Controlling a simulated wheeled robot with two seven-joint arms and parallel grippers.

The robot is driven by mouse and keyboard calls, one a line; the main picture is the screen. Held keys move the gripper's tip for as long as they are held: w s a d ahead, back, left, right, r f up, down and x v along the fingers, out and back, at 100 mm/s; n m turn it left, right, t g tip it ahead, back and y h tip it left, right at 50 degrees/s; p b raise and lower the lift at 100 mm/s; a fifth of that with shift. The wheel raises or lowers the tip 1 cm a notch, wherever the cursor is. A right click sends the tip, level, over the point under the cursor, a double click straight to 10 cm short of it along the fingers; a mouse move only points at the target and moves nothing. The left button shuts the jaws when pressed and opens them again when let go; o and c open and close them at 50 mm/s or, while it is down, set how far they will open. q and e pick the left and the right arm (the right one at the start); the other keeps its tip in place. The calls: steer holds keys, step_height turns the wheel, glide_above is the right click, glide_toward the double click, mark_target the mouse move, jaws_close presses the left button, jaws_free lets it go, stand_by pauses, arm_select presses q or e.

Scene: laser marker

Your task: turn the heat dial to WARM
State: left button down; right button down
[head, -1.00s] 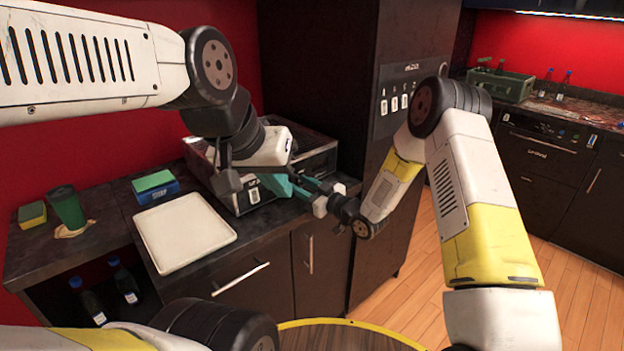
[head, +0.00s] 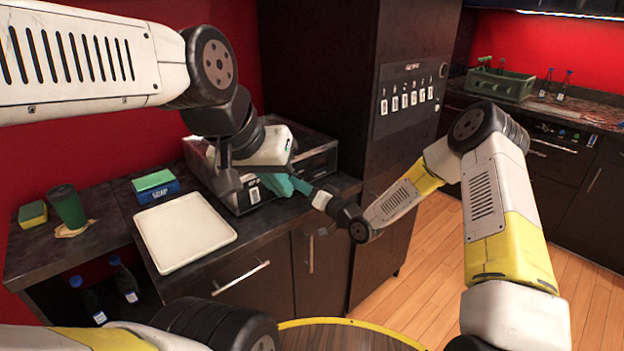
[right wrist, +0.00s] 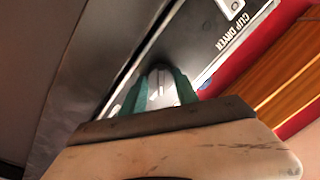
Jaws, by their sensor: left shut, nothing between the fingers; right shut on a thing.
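The cup dryer (head: 316,160) is a dark metal box on the counter, partly hidden by my left arm. Its label reads "CUP DRYER" in the right wrist view (right wrist: 234,33). A round grey dial (right wrist: 159,86) with a straight raised grip is on its panel. The green fingers of my right gripper (right wrist: 160,90) are shut on the dial, one on each side. No WARM mark is readable. In the head view, my right gripper (head: 299,186) reaches the dryer's front from the right. My left gripper (head: 273,185) is shut and empty close beside it, in front of the dryer.
A cream tray (head: 185,233) lies on the counter left of the dryer. A tall dark cabinet (head: 405,140) stands right of the dryer. Bottles (head: 122,279) are below the counter.

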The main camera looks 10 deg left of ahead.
steer(key=shift+m, duration=0.7)
steer(key=c, duration=0.9)
jaws_free()
steer(key=v, duration=0.8)
